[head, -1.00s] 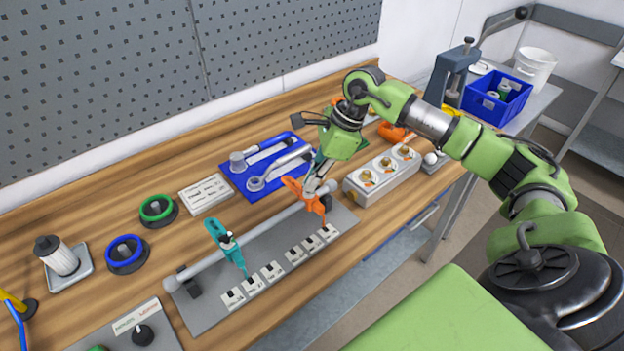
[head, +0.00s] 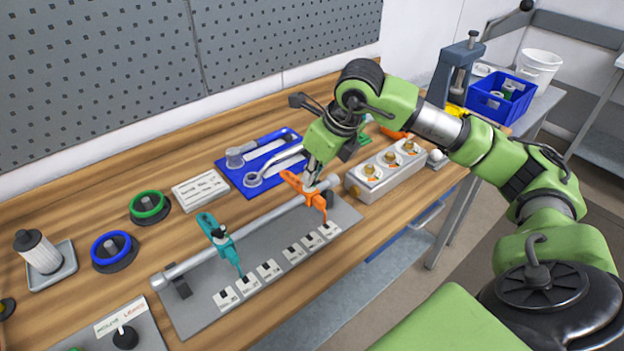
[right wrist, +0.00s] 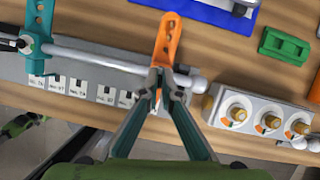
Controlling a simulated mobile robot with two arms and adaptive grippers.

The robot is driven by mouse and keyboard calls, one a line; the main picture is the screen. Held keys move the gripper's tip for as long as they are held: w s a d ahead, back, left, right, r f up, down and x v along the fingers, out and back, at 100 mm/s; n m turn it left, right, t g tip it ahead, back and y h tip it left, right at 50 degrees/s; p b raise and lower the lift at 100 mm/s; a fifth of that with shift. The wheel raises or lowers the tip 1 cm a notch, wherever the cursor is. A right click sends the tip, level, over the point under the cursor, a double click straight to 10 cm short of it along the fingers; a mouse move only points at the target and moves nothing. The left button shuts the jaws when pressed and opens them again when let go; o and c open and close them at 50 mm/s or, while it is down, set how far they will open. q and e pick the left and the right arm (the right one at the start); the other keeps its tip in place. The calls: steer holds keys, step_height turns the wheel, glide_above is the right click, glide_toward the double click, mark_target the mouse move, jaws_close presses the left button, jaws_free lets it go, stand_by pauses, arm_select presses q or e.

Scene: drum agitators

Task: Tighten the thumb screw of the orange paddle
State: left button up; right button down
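The orange paddle (head: 302,190) is clamped on the right part of the grey rod (head: 250,234). It also shows in the right wrist view (right wrist: 167,38), its upper arm pointing away from me. My right gripper (head: 314,176) is at the paddle's clamp. In the right wrist view its two fingertips (right wrist: 161,84) come close together there, with a small thing between them. It looks shut on the paddle's thumb screw, which the fingers mostly hide. The teal paddle (head: 220,245) sits further left on the rod, with its dark screw knob showing. My left gripper is not in view.
The rod stands over a grey plate (head: 200,315) with several labelled blocks. A grey box with brass knobs (head: 375,188) is close on the right. A blue tray with tools (head: 232,180) lies behind. Green and blue ring pieces stand at left.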

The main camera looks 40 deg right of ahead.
steer(key=m+h, duration=0.1)
steer(key=m, duration=0.1)
steer(key=m+b, duration=0.1)
steer(key=m, duration=0.1)
steer(key=shift+w+a+r+h+b, duration=0.1)
steer(key=shift+w+a+h+b, duration=0.1)
steer(key=shift+h+b, duration=0.15)
steer(key=shift+r+m+h+b, duration=0.1)
steer(key=shift+m+h+b, duration=0.35)
steer(key=shift+m, duration=1.05)
steer(key=c, duration=2.4)
jaws_free()
steer(key=shift+o, duration=0.6)
steer(key=shift+s+a, duration=0.15)
steer(key=v, duration=1.2)
steer(key=shift+a, duration=0.15)
